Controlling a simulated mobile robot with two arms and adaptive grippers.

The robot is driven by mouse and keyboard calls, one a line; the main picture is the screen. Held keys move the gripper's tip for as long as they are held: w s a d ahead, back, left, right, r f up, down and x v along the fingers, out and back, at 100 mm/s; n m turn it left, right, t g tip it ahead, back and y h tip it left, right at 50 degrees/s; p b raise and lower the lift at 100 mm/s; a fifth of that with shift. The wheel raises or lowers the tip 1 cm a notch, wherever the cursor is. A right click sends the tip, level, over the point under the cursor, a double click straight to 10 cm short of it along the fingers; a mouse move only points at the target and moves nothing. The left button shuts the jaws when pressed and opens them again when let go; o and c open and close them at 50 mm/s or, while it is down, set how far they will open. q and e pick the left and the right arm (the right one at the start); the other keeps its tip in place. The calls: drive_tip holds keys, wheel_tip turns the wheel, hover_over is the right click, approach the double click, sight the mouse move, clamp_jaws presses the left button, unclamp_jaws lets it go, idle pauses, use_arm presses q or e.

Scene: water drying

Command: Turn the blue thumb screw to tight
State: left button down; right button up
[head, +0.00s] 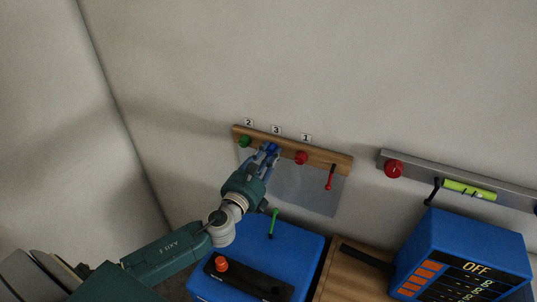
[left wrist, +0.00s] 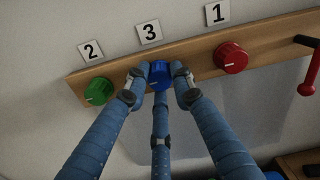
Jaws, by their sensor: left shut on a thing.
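The blue thumb screw (left wrist: 159,75) sits on a wooden rail under the label 3, between a green knob (left wrist: 98,91) under label 2 and a red knob (left wrist: 230,58) under label 1. My left gripper (left wrist: 160,83) has its blue fingers closed around the blue screw, one on each side and one below. In the head view the left gripper (head: 266,156) reaches up to the rail, and the blue screw is mostly hidden by the fingers. My right gripper is not in view.
The wooden rail (head: 328,160) is fixed to the wall, with a red-handled hook (head: 329,178) at its right end. Below stand a blue box (head: 300,248) and a blue device reading OFF (head: 468,240). A grey rail (head: 420,168) carries another red knob (head: 393,169).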

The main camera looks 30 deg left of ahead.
use_arm(q)
drive_tip(key=shift+f, duration=0.1)
idle(0.3)
drive_tip(key=c, duration=1.5)
unclamp_jaws()
drive_tip(key=shift+o, duration=0.2)
drive_tip(key=s, duration=1.2)
drive_tip(key=shift+d, duration=0.3)
